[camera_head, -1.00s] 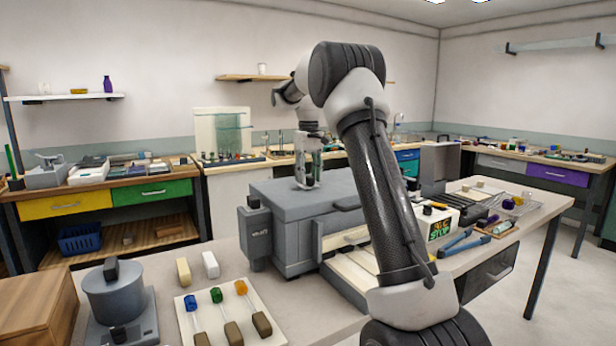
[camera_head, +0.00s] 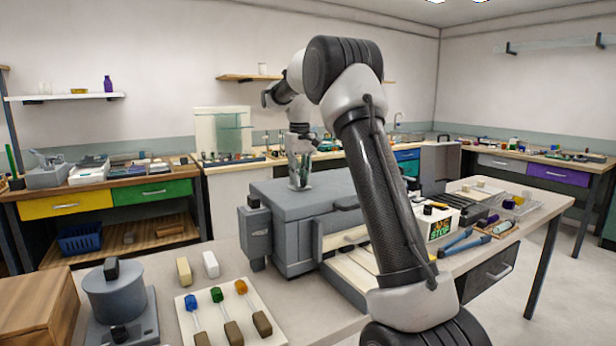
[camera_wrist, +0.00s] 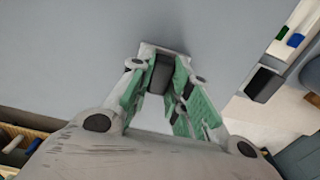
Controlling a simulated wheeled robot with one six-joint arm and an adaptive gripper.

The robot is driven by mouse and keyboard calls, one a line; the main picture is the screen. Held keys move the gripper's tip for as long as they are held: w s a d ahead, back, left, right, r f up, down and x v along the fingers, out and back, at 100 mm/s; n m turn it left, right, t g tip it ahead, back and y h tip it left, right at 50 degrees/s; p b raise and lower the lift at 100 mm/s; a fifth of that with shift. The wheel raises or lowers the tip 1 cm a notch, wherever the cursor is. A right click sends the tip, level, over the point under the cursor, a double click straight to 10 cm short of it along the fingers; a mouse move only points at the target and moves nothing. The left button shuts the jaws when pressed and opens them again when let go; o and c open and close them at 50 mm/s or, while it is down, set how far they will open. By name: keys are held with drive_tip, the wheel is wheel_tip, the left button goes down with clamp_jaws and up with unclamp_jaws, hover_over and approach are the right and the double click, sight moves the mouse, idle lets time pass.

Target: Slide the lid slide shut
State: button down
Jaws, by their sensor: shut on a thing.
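A large grey box furnace (camera_head: 300,232) stands on the bench with a flat grey top, the lid slide (camera_head: 330,187). My gripper (camera_head: 300,180) is pointed down at the left part of this top. In the wrist view, my gripper (camera_wrist: 160,85) is shut on a small dark grey handle (camera_wrist: 161,72), with its green-padded fingers on both sides of it. The plain grey lid surface (camera_wrist: 75,50) fills much of that view. The handle is hidden by the fingers in the head view, and I cannot tell how far the lid is open.
A white board (camera_head: 245,325) with coloured-tip rods lies in front left, near a grey pot (camera_head: 114,290). Blue-handled pliers (camera_head: 463,243) and trays lie to the right.

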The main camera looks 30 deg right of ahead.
sight(294, 187)
drive_tip(key=shift+a, duration=0.85)
drive_tip(key=c, duration=1.3)
unclamp_jaws()
drive_tip(key=shift+a, duration=0.15)
drive_tip(key=shift+r, duration=0.1)
wheel_tip(294, 187, up, 12)
drive_tip(key=shift+f, duration=0.1)
